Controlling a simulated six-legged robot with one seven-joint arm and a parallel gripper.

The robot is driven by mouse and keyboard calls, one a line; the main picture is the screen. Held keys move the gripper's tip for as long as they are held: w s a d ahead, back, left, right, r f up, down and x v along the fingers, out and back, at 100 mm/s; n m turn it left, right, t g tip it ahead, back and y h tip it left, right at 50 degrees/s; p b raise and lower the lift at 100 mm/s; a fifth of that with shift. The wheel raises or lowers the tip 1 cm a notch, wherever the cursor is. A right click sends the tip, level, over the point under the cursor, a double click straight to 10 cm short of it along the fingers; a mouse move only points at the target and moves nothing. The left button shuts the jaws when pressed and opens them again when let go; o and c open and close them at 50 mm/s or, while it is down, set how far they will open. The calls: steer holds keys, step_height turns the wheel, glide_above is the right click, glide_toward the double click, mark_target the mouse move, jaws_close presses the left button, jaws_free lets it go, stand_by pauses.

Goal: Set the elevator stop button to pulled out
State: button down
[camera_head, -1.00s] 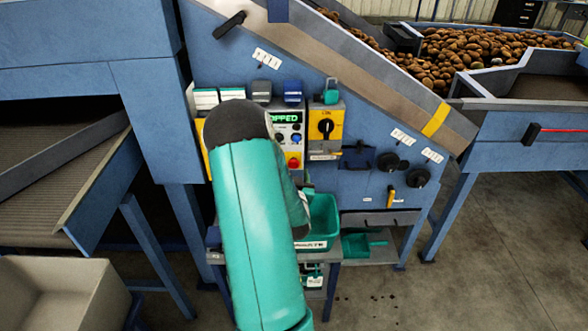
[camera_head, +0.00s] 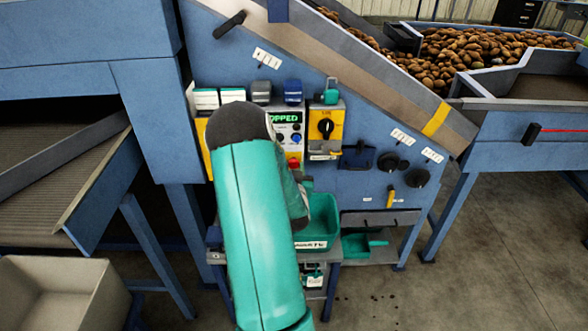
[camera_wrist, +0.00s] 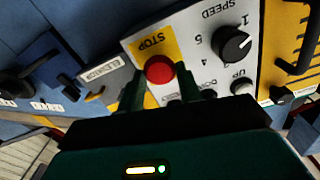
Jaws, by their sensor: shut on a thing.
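The red stop button (camera_wrist: 159,69) sits on a yellow patch marked STOP on the pale control panel, in the wrist view. My gripper (camera_wrist: 160,84) has one dark green finger on each side of the button and is shut on it. How far out the button stands, I cannot tell. In the head view a small part of red (camera_head: 294,162) shows at the panel's lower right, beside my arm. My teal arm hides my gripper's fingers and much of the panel there. A tag partly reading as ELEVATOR (camera_wrist: 104,71) is left of the button in the wrist view.
A black speed knob (camera_wrist: 231,44) is close to the right of the button. A yellow switch box with a black rotary knob (camera_head: 326,125) stands right of the panel in the head view. A green bin (camera_head: 321,217) is below. Potatoes (camera_head: 480,50) lie at the upper right.

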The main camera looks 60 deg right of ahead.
steer(key=shift+v, duration=0.95)
steer(key=shift+f, duration=0.1)
steer(key=c, duration=1.3)
jaws_free()
steer(key=o, duration=0.3)
steer(key=shift+s+a, duration=0.1)
steer(key=shift+a, duration=0.1)
steer(key=shift+o, duration=0.3)
steer(key=shift+d, duration=0.2)
steer(key=shift+a, duration=0.1)
steer(key=v, duration=1.3)
steer(key=shift+a, duration=0.3)
